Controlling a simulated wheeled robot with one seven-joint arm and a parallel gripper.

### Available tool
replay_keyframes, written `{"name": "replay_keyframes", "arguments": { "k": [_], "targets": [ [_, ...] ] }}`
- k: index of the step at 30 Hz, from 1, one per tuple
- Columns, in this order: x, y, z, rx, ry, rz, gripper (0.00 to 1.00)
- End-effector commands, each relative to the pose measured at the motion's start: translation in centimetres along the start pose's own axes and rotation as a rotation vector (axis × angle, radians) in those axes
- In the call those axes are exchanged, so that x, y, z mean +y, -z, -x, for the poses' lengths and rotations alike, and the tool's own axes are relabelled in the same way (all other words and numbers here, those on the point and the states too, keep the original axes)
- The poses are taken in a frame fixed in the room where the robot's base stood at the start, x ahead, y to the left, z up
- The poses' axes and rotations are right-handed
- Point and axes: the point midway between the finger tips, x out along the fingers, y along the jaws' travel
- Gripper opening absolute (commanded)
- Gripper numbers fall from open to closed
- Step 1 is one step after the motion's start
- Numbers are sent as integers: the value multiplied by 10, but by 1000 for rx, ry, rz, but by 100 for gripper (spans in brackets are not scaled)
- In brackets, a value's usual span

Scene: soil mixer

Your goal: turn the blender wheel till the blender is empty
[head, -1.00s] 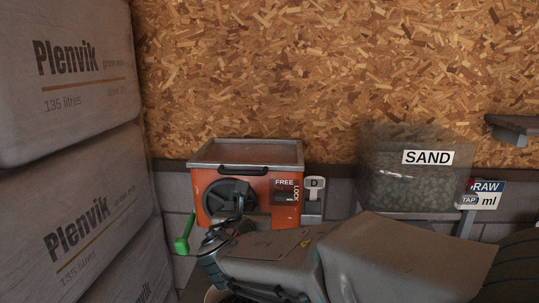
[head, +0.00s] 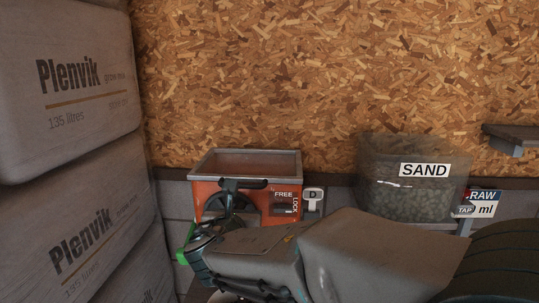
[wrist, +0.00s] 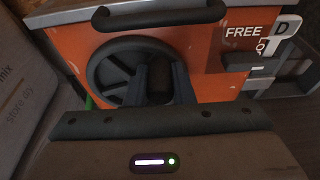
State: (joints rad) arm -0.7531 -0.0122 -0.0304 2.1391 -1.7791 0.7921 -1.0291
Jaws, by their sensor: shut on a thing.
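The orange blender (head: 255,206) stands low against the wall, with an open grey rim on top. Its dark spoked wheel (head: 214,206) is on the front left and is partly hidden by my arm in the head view. The wheel (wrist: 108,66) shows more clearly in the wrist view. A green handle (head: 185,243) shows beside my gripper in the head view, partly covered. My gripper (wrist: 161,75) is shut on a dark part at the wheel's right side; the exact part is hard to make out.
A FREE/LOCK panel (head: 284,202) and a grey D tag (head: 312,199) are at the blender's right. A clear SAND bin (head: 408,199) stands farther right. Stacked Plenvik bags (head: 75,90) crowd the left. A chipboard wall closes the back.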

Motion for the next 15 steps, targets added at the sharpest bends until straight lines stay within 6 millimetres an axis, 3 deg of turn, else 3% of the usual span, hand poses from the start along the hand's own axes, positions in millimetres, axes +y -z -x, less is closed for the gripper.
{"name": "replay_keyframes", "arguments": {
  "k": [2,15],
  "targets": [
    [5,-10,1,-1,4,-1,9],
    [15,-11,2,-3,1,-1,9]
  ]
}}
